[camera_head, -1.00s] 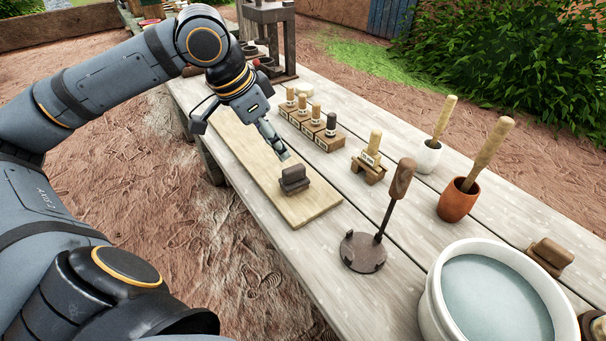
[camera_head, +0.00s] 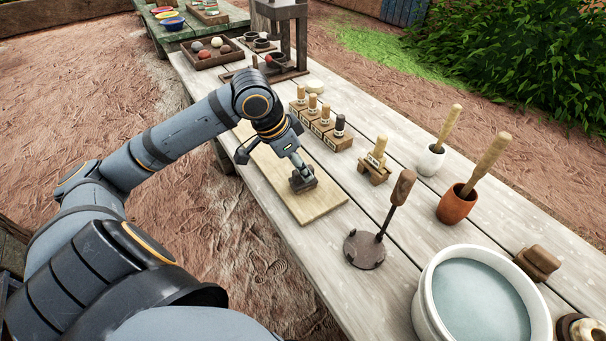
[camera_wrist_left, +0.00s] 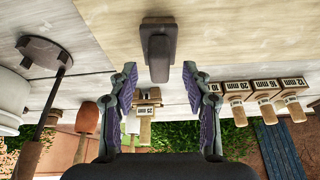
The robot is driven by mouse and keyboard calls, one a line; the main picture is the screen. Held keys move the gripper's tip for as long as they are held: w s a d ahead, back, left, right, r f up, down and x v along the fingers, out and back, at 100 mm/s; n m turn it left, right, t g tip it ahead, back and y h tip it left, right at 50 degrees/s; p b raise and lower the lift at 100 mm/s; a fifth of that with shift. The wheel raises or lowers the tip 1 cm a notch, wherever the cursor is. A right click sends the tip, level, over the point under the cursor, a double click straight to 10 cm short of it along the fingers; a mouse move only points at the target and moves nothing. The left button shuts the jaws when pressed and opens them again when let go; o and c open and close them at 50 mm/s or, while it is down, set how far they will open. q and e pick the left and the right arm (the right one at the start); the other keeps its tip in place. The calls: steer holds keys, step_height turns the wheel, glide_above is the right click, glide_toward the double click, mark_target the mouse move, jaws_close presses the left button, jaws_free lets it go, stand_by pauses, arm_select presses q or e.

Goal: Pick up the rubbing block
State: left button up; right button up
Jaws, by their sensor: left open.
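The rubbing block (camera_head: 302,183), a dark grey-brown block with a raised grip, sits on a pale wooden board (camera_head: 318,207) on the table. It also shows in the left wrist view (camera_wrist_left: 158,45), top centre. My left gripper (camera_head: 306,172) is above the block and partly covers it in the head view. In the left wrist view my left gripper (camera_wrist_left: 160,68) is open, its fingers apart on either side of the block's grip line. I cannot tell whether they touch it. My right gripper is not in view.
Labelled stamps in wooden stands (camera_head: 322,126) line the table behind the board. A round dark tool with an upright handle (camera_head: 364,249) stands to the right, near a white water tub (camera_head: 430,310). A brown block (camera_head: 537,262) lies at far right.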

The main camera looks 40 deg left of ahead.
arm_select(q)
steer(key=shift+x, duration=1.4)
jaws_close()
